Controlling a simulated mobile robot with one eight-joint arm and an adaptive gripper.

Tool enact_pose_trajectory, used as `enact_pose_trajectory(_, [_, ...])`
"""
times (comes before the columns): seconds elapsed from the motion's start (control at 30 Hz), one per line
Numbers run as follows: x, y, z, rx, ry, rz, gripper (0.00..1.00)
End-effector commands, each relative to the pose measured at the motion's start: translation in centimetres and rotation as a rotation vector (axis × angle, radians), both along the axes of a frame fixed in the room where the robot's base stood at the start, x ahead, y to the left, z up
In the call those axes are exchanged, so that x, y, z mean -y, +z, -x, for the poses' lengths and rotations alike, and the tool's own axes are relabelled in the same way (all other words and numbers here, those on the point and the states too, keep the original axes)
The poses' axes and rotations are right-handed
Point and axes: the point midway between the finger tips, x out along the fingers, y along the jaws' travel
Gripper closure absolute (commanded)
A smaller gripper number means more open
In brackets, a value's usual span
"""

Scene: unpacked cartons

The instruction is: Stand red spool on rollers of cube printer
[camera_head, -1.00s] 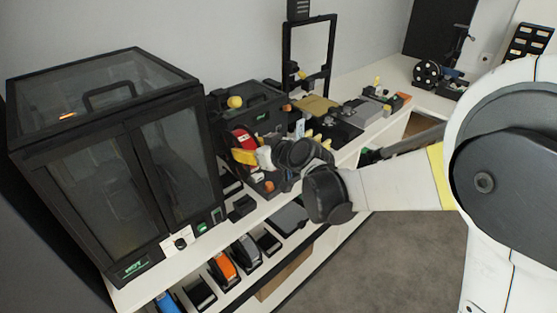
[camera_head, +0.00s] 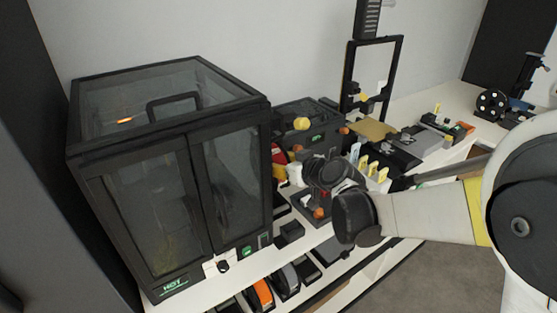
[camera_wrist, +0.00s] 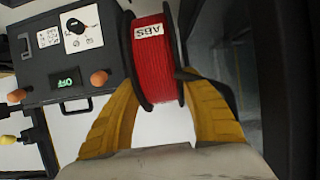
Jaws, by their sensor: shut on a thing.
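The red spool (camera_wrist: 155,55), labelled ABS with black flanges, sits between the two yellow fingers of my gripper (camera_wrist: 160,92) in the wrist view. My gripper is shut on it. In the head view the red spool (camera_head: 277,150) shows only as a sliver beside the cabinet edge, with my gripper (camera_head: 281,171) just below it. I take the large black glass-doored cabinet marked HOT for the cube printer (camera_head: 165,170); its dark side frame (camera_wrist: 272,70) seems to be at the right of the wrist view. The spool is just right of it in the head view. I cannot make out the rollers.
A dark box (camera_wrist: 40,75) with orange knobs and a green display is close to the spool's left in the wrist view. An open-frame printer (camera_head: 348,75) stands farther along the bench. An orange spool (camera_head: 262,294) is on the shelf below.

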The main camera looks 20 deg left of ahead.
Motion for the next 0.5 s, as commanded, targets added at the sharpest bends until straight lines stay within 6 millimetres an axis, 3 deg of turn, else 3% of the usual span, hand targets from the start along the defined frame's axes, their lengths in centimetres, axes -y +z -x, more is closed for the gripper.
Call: enact_pose_trajectory(0.5, [0.0, -6.3, 0.0, 0.000, -0.001, -0.001, 0.93])
